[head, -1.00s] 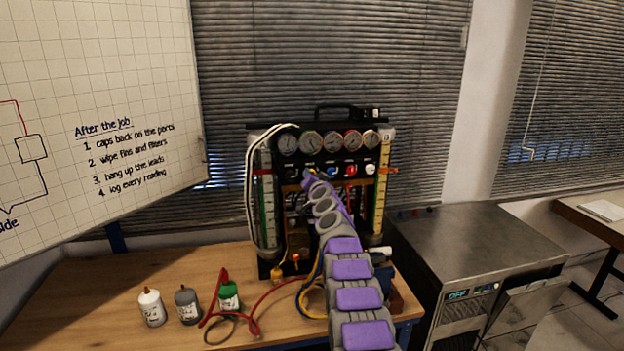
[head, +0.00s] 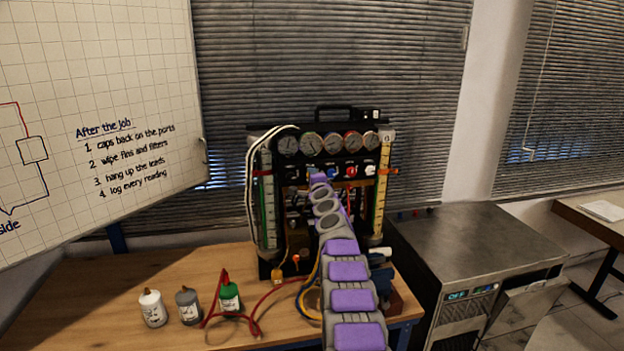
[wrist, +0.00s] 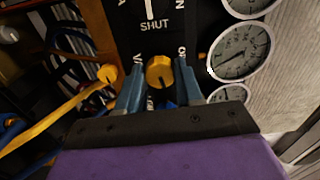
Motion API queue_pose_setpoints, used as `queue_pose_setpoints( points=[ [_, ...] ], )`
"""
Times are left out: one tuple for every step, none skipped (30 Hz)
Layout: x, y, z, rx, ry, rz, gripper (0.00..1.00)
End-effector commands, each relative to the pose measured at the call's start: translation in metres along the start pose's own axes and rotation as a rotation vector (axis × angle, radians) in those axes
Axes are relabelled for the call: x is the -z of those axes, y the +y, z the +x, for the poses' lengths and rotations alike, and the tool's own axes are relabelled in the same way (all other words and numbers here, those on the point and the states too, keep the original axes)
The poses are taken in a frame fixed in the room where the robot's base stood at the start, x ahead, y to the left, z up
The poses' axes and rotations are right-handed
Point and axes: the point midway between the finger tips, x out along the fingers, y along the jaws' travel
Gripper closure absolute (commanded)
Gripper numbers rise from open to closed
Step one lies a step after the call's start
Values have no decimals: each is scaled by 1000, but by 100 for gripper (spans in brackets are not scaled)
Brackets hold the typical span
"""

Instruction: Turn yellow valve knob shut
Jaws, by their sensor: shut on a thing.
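The yellow valve knob (wrist: 160,71) shows in the wrist view, below a black panel (wrist: 155,32) with a white line and the word SHUT. My gripper (wrist: 160,80) has its two blue-grey fingers on either side of the knob, closed on it. A dark mark shows on the knob's face. In the head view my grey and purple arm reaches to the gauge rig (head: 332,131), and its end (head: 318,178) is at the rig's upper middle, under the row of gauges. My arm hides the yellow knob there.
Round gauges (wrist: 240,50) are close right of my gripper in the wrist view. A yellow hose (wrist: 62,112) runs at left. In the head view, red and yellow leads and several bottles (head: 152,308) are on the wooden bench (head: 90,300). A metal cabinet (head: 470,238) stands at right.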

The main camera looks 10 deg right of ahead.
Motion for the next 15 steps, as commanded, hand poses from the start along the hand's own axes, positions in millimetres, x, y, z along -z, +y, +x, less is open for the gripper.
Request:
queue_pose_setpoints(
  points=[
    [1,3,0,-5,0,30,95],
    [1,3,0,-5,1,51,95],
    [1,4,0,-5,1,75,95],
    [1,4,0,-5,1,92,95],
    [1,4,0,-6,1,107,95],
    [1,4,0,-6,1,127,95],
    [1,4,0,-6,1,140,95],
    [1,4,0,-6,1,151,95],
    [1,4,0,-6,1,167,95],
    [1,5,0,-6,1,177,95],
    [1,5,0,-6,1,185,95],
    [1,5,0,-6,1,194,95],
    [1,5,0,-7,1,200,95],
    [1,5,0,-7,1,206,95],
    [1,5,0,-7,1,212,95]
  ],
)
